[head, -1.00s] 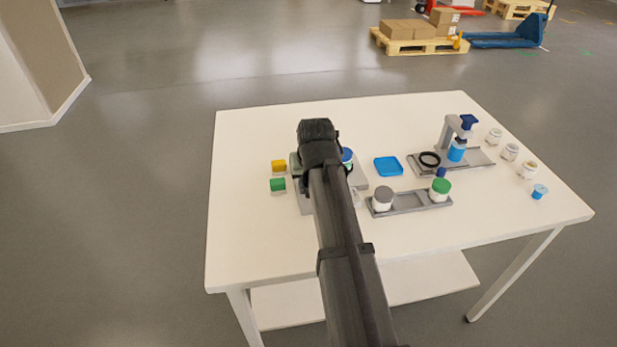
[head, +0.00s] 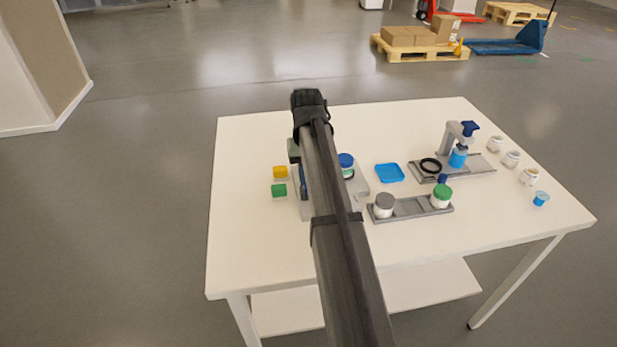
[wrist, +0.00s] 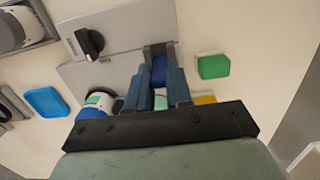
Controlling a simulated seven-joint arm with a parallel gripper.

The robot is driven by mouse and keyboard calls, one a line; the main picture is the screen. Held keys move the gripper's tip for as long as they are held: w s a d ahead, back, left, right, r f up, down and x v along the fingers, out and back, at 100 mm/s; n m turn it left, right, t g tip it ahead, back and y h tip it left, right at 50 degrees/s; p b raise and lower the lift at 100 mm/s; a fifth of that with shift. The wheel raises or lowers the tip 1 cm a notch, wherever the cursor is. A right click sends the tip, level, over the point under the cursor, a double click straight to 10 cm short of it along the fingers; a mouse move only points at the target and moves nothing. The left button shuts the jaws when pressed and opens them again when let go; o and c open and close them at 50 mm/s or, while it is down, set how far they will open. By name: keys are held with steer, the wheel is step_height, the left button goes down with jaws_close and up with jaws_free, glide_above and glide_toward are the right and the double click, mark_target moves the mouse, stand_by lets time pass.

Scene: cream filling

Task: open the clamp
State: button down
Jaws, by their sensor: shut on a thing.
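My gripper (wrist: 158,75) points down at a grey fixture (wrist: 112,72) in the wrist view. Its two fingers are shut on a dark blue clamp part (wrist: 159,68), which sits at a grey bracket at the fixture's end. In the head view, my arm covers much of the fixture (head: 359,187), and the fingertips are hard to make out. A jar with a blue lid (head: 346,161) stands on the fixture; it also shows left of my fingers in the wrist view (wrist: 92,110). How far the clamp is open cannot be told.
A black knob (wrist: 90,42) is on the fixture. A green block (head: 279,190) and yellow block (head: 280,172) lie left of it. A blue tray (head: 389,173), jar rack (head: 410,208) and press stand (head: 480,166) are to the right.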

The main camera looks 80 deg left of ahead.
steer(key=shift+a+h, duration=0.15)
steer(key=shift+h, duration=0.15)
steer(key=c, duration=1)
jaws_free()
steer(key=shift+a+r, duration=0.2)
steer(key=shift+r, duration=1.05)
steer(key=shift+a+r, duration=0.15)
steer(key=shift+r, duration=1.05)
steer(key=shift+a+r, duration=0.2)
steer(key=shift+r, duration=1.05)
